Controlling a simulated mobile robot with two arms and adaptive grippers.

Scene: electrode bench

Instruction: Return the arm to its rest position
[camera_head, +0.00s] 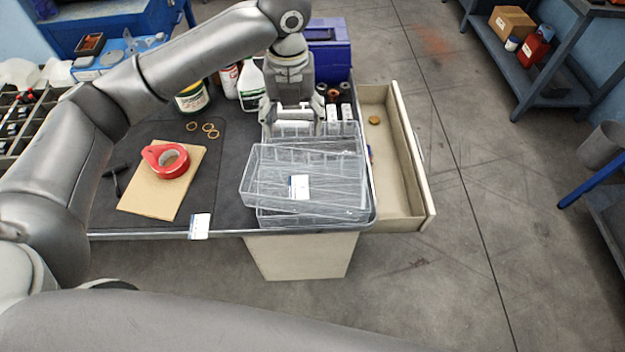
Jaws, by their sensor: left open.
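My left arm comes in from the left and reaches over the bench. My left gripper (292,128) points down above the back part of the clear plastic boxes, with its fingers apart and nothing seen between them. One clear box (270,185) with a small white label lies skewed on top of another clear compartment box (352,135). Whether the fingertips touch the boxes I cannot tell. A large grey arm link of mine crosses the bottom of the view. My right gripper is not in view.
An open drawer (423,160) juts out right of the bench, with a small round brown item (374,120) inside. Red tape (168,161) lies on cardboard (150,197) at left. Bottles, a tin (191,98) and a purple case (330,45) stand behind. Floor at right is clear.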

